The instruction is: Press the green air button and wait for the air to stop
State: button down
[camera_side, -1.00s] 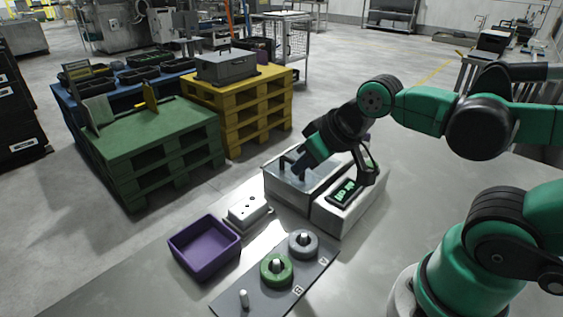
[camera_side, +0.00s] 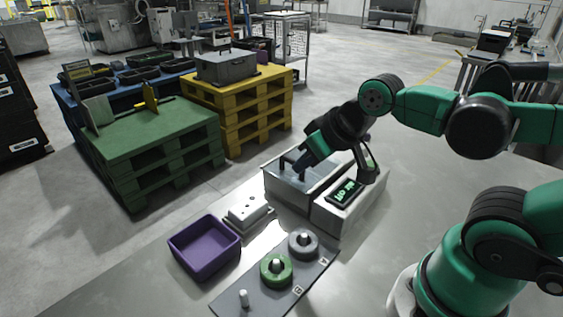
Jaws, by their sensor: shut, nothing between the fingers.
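The washer unit stands on the table at the centre. It has a grey metal box (camera_side: 287,193) at left and a white housing (camera_side: 350,211) at right, with a small dark display (camera_side: 344,191) showing green lettering that I cannot read surely. My gripper (camera_side: 298,164) reaches down over the metal box, near its dark top handle. Its fingers are small and dark here. It appears shut and holds nothing visible. I cannot make out the green air button; it may be hidden by the hand or wrist. Whether the fingertips touch anything is unclear.
In front are a white block (camera_side: 248,211), a purple tray (camera_side: 205,251) and a grey plate (camera_side: 262,296) with a green ring (camera_side: 276,270), a grey ring (camera_side: 303,244) and a white peg. Green (camera_side: 150,150) and yellow (camera_side: 240,105) pallets stand behind.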

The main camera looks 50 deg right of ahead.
jog(key=d+r+m+h, duration=0.1)
jog(key=d+r+m, duration=0.1)
jog(key=d+m, duration=0.55)
jog(key=r+m+t+h, duration=0.1)
jog(key=r+m+h, duration=0.15)
jog(key=m, duration=0.35)
send_over(374, 165)
jog(key=shift+s+f, duration=0.1)
jog(key=shift+f, duration=0.2)
jog(key=shift+f, duration=4.45)
jog(key=shift+f, duration=0.4)
jog(key=shift+f, duration=0.5)
jog(key=shift+r, duration=0.95)
